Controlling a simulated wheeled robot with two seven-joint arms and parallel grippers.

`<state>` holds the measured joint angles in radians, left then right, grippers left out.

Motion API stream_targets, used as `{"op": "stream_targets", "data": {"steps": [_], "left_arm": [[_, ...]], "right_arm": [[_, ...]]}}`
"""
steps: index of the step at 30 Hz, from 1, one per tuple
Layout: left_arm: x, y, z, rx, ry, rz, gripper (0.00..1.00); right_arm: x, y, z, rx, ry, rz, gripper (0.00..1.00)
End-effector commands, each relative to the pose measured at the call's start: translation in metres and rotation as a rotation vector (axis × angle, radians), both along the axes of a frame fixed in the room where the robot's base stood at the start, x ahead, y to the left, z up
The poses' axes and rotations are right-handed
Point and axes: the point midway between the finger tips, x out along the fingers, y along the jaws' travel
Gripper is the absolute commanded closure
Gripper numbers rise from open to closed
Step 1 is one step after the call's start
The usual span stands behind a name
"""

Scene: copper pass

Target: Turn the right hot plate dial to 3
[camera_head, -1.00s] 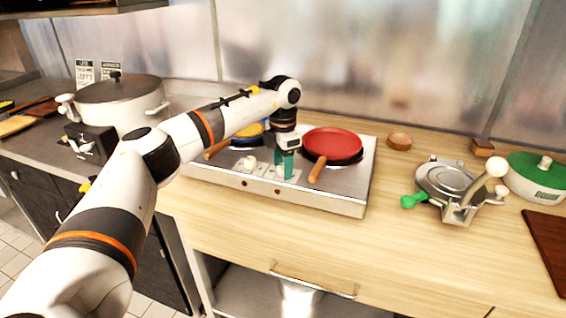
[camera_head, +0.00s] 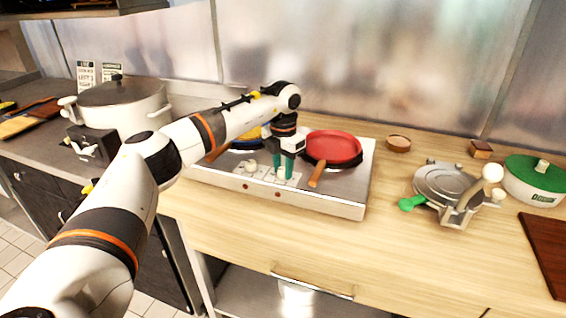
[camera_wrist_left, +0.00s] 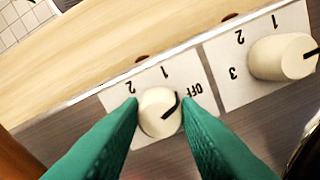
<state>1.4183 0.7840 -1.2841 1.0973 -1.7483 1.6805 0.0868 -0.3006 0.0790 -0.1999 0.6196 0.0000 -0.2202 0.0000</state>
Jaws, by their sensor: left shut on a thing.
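The hot plate (camera_head: 330,200) is a silver two-burner unit on the wooden counter. Its right dial (camera_head: 283,174) is a cream knob with a black mark; the wrist view shows it (camera_wrist_left: 158,118) between the green fingers of my left gripper (camera_wrist_left: 160,108). My left gripper (camera_head: 283,168) is shut on this dial from above. In the wrist view the labels 2, 1 and OFF show upside down around the dial, and the black mark points between 1 and OFF. The label 3 is not visible there. The left dial (camera_wrist_left: 283,57) stands clear of the fingers. My right gripper is not in view.
A red pan (camera_head: 333,147) sits on the right burner, its wooden handle close to my gripper. A blue pan (camera_head: 245,144) is partly hidden behind my arm. A large pot (camera_head: 122,105) stands left. A waffle-iron-like appliance (camera_head: 448,184) stands right of the hot plate.

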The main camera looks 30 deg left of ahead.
Motion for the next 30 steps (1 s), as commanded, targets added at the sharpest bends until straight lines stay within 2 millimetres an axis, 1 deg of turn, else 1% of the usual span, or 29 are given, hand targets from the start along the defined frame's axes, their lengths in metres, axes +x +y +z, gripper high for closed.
{"op": "stream_targets", "data": {"steps": [1,3,30], "left_arm": [[0.000,0.000,0.003,0.001,-0.001,0.045,0.93],[0.000,0.000,0.003,0.001,-0.001,0.112,0.93],[0.001,0.001,0.004,-0.001,-0.006,0.968,0.93]], "right_arm": [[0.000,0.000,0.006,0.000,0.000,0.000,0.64],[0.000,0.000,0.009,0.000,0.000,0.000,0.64],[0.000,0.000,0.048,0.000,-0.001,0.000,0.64]]}}
